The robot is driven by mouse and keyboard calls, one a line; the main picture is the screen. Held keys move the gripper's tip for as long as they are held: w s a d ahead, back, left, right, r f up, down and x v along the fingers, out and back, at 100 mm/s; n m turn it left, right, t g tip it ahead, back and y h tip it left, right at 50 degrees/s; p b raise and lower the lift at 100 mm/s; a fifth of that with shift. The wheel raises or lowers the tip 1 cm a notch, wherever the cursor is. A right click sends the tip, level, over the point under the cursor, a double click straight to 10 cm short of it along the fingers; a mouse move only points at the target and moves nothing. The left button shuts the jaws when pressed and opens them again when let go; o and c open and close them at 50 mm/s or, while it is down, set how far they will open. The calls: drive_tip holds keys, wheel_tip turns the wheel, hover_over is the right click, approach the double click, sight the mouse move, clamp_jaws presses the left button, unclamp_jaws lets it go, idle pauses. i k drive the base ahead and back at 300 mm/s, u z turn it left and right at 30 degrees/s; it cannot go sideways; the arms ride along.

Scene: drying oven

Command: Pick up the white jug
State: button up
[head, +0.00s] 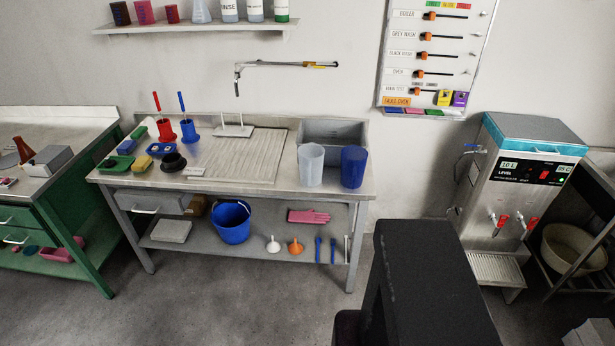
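The white jug (311,166) stands upright near the front right of the steel bench (228,188), just in front of a grey sink or basin (335,131). It looks pale and translucent. A blue jug (354,168) stands close to its right. My gripper is not in view. A large black part, probably mine, rises at the lower right of the head view, in front of the floor and clear of the jugs.
Red and blue brush holders, sponges and trays sit on the bench's left. A swing tap (285,65) hangs above. The lower shelf holds a blue bucket (230,222) and pink gloves (309,216). A boiler (523,180) stands right. Floor before the bench is clear.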

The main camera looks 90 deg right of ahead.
sight(310, 156)
drive_tip(key=u, duration=0.05)
drive_tip(key=k, duration=2.45)
drive_tip(key=z, duration=1)
drive_tip(key=i, duration=0.85)
drive_tip(key=u, duration=0.1)
